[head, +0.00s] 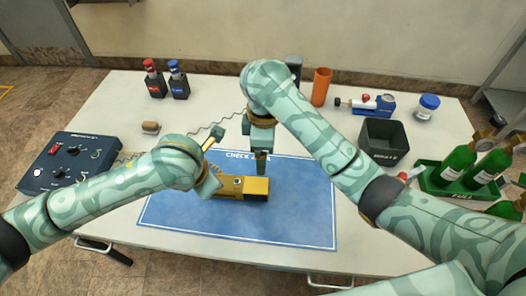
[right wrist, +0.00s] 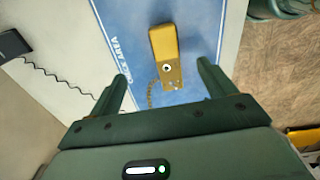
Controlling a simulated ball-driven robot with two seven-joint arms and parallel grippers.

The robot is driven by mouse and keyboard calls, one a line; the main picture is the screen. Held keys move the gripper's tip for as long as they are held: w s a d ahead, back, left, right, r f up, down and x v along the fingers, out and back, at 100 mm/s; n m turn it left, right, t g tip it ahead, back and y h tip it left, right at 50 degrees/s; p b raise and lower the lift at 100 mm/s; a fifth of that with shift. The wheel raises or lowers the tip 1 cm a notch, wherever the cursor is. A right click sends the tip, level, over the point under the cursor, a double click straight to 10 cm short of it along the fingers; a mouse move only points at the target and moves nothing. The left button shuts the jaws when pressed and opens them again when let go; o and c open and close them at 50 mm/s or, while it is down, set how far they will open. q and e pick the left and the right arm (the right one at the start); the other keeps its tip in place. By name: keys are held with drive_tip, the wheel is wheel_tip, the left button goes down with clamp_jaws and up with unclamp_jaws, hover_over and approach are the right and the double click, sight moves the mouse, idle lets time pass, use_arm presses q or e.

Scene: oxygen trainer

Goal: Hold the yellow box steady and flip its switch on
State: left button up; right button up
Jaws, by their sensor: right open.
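The yellow box (head: 245,187) lies on the blue mat (head: 280,215), near its middle. In the right wrist view the yellow box (right wrist: 163,42) shows ahead of the fingers, with a small round dark part (right wrist: 166,68) on its face; I cannot tell the switch state. My right gripper (head: 262,160) points down above the box in the head view. My left gripper (head: 211,165) is at the box's left end. Its fingertips are unclear, and I cannot tell whether it touches the box.
A dark control box (head: 68,160) stands at left with a coiled cable. Red (head: 152,80) and blue (head: 177,80) bottles stand behind. An orange cup (head: 321,87), a dark bin (head: 384,140) and a green bottle tray (head: 440,182) stand right. The mat's front is clear.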

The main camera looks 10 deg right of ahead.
sight(263, 185)
drive_tip(key=f, duration=1.7)
drive_tip(key=shift+s+f, duration=0.2)
drive_tip(key=shift+s, duration=0.1)
